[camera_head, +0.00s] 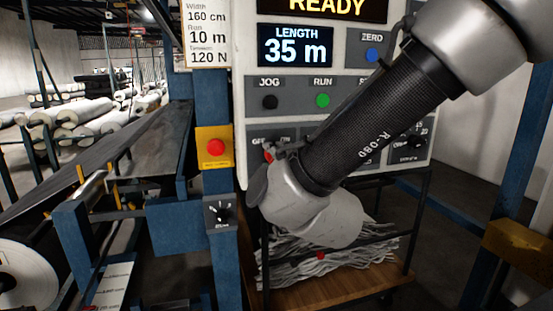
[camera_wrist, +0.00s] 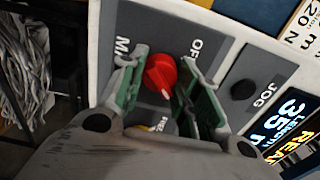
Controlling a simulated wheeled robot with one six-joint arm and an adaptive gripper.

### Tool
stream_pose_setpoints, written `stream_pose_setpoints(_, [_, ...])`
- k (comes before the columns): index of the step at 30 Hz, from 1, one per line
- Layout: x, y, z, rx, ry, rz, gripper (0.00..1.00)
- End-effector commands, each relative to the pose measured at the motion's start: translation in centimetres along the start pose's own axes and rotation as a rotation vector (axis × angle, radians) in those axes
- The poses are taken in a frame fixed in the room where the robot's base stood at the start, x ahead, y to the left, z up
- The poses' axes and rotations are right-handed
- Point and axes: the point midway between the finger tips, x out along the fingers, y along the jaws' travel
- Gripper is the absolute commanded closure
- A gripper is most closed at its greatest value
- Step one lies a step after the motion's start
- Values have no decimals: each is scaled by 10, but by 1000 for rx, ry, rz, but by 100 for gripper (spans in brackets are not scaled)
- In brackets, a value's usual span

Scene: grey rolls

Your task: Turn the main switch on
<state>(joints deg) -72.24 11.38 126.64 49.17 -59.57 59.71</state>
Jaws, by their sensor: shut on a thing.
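The main switch is a red knob (camera_wrist: 160,73) on a grey plate (camera_wrist: 150,30) of the white control panel. In the wrist view its white mark faces down, on the side away from the "OFF" lettering. In the head view only a bit of red knob (camera_head: 267,155) shows beside "OFF", and my arm covers the rest of the plate. My gripper (camera_wrist: 164,64) is at the knob, with one green-lined finger on each side, shut on it. In the head view my gripper (camera_head: 272,151) is mostly hidden by my wrist.
A black JOG button (camera_head: 270,102), green RUN button (camera_head: 323,100) and blue ZERO button (camera_head: 372,54) are above the switch. A red emergency button (camera_head: 216,147) on a yellow plate is at the left. A wooden cart (camera_head: 335,283) with grey strands stands below the panel.

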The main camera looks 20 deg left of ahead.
Motion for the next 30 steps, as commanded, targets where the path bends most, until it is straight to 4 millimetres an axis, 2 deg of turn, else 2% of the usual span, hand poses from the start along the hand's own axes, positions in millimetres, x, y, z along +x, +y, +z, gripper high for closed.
stream_pose_setpoints(14, [0, 2, 0, 14, 0, 3, 91])
stream_pose_setpoints(15, [0, 2, 0, 13, 0, 4, 64])
stream_pose_setpoints(18, [0, 1, 0, 13, 0, 3, 46])
stream_pose_setpoints(30, [-5, 0, 0, 13, -1, 1, 45])
